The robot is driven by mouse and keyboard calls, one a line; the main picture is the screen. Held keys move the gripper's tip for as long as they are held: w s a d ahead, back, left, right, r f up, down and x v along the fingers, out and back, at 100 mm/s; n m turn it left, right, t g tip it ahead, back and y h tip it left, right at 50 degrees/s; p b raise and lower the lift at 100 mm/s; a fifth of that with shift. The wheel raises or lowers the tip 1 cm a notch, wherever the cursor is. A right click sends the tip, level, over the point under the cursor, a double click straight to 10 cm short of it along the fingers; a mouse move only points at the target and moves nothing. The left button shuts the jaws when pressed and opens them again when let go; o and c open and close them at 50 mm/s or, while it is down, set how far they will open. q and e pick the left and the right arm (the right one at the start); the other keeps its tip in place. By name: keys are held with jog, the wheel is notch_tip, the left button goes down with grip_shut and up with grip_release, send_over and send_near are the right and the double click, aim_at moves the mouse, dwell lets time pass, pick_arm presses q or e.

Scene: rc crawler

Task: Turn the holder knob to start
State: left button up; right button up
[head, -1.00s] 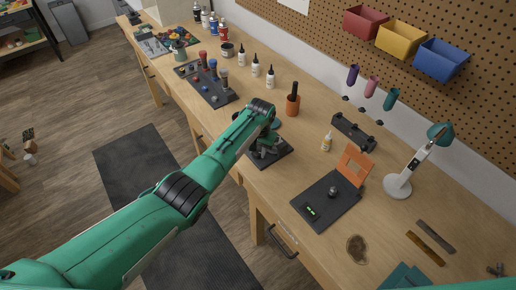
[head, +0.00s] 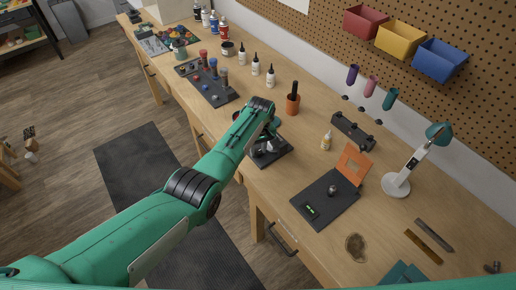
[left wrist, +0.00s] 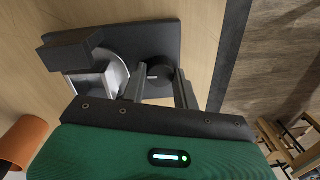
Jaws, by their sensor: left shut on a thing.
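The holder stands near the bench's front edge, with a dark base plate (head: 280,157) and a silver part on it. In the left wrist view, the plate (left wrist: 165,32), a silver round part (left wrist: 112,78) and a dark block (left wrist: 82,50) show. The black round holder knob (left wrist: 154,77) has a small pale mark on it. My left gripper (left wrist: 160,74) has one finger on each side of the knob and is shut on it. In the head view, my left gripper (head: 266,143) is over the holder, and my arm partly hides it. My right gripper is not in view.
An orange cup (head: 292,104) stands behind the holder; it also shows in the wrist view (left wrist: 22,142). A dark mat (head: 325,205) with an orange panel lies to the right. A rack of coloured-handled tools (head: 210,88) lies to the left.

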aim_at(260, 150)
pick_arm(q)
jog(key=shift+n, duration=0.4)
jog(key=o, duration=0.7)
jog(key=shift+r, duration=0.1)
notch_tip(260, 150, up, 14)
jog(key=b, duration=0.3)
jog(key=shift+w+d, duration=0.2)
jog(key=shift+d, duration=0.1)
